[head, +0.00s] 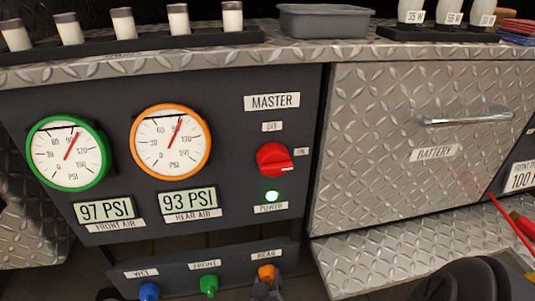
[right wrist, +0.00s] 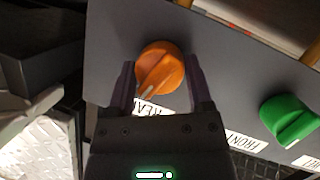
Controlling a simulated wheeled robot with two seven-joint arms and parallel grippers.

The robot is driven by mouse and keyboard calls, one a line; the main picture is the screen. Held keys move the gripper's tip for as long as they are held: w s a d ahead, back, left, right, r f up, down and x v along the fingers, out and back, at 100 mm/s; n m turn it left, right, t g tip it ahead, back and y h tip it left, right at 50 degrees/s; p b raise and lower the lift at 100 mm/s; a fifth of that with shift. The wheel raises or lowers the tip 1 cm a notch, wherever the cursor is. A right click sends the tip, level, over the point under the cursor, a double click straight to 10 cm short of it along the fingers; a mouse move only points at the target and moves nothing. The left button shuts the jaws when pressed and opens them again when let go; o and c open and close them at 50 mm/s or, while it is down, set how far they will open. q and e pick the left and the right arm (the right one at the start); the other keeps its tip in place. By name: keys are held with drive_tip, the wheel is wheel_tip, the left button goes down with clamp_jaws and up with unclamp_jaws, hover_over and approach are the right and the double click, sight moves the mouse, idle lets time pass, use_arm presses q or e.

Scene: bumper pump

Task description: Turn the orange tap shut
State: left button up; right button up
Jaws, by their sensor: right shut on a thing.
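The orange tap (head: 266,272) is the rightmost of three taps on the low dark panel, under the REAR label. In the right wrist view the orange tap (right wrist: 160,68) sits between the two fingers of my right gripper (right wrist: 164,85), which is shut on it. A pale pointer line on the knob runs toward the lower left in that view. In the head view my right gripper (head: 267,286) shows dark at the bottom edge, over the lower part of the tap. My left gripper is not in view.
The green FRONT tap (head: 209,284) and blue WET tap (head: 149,291) stand left of the orange one. Above are the green gauge (head: 68,153), orange gauge (head: 171,142) and red MASTER knob (head: 274,159). The BATTERY drawer (head: 400,185) is at right.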

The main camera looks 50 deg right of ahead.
drive_tip(key=shift+a+f+n+g+h+b, duration=0.15)
drive_tip(key=shift+n+g+h+b, duration=0.25)
drive_tip(key=shift+n, duration=0.4)
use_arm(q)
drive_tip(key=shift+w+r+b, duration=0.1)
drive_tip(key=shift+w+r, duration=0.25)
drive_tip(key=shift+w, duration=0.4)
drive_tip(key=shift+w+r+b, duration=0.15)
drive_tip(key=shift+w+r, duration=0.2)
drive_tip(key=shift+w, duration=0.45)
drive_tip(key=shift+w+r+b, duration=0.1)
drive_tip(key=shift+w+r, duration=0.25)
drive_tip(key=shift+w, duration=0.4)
use_arm(e)
drive_tip(key=shift+n+h, duration=0.3)
drive_tip(key=shift+n, duration=0.3)
drive_tip(key=o, duration=1.2)
drive_tip(key=shift+o, duration=0.2)
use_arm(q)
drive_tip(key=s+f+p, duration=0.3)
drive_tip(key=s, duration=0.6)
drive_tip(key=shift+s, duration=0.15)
use_arm(e)
drive_tip(key=v, duration=0.9)
drive_tip(key=shift+s+a, duration=0.2)
drive_tip(key=shift+a, duration=0.15)
